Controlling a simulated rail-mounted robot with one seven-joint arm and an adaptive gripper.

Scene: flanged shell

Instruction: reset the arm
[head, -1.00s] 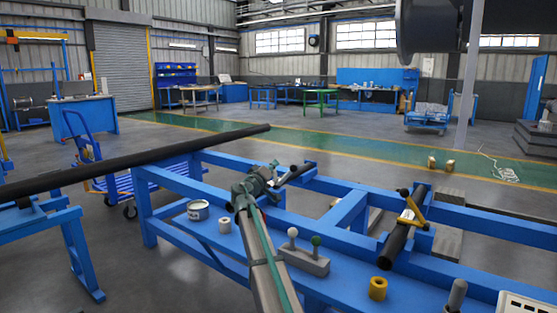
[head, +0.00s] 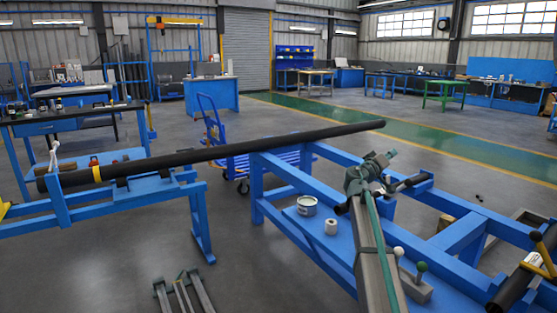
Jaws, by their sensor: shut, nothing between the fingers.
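My gripper cannot be made out in the head view. A long grey beam with a teal strip along it rises from the bottom edge and ends in a teal clamp-like head (head: 365,175) over the blue frame bench (head: 290,165). I cannot tell whether this belongs to my arm. No flanged shell can be clearly picked out.
A long black pipe (head: 250,145) spans from the left blue stand (head: 130,215) to the bench. Grey bars (head: 182,293) show low on the left. Floor is clear between.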

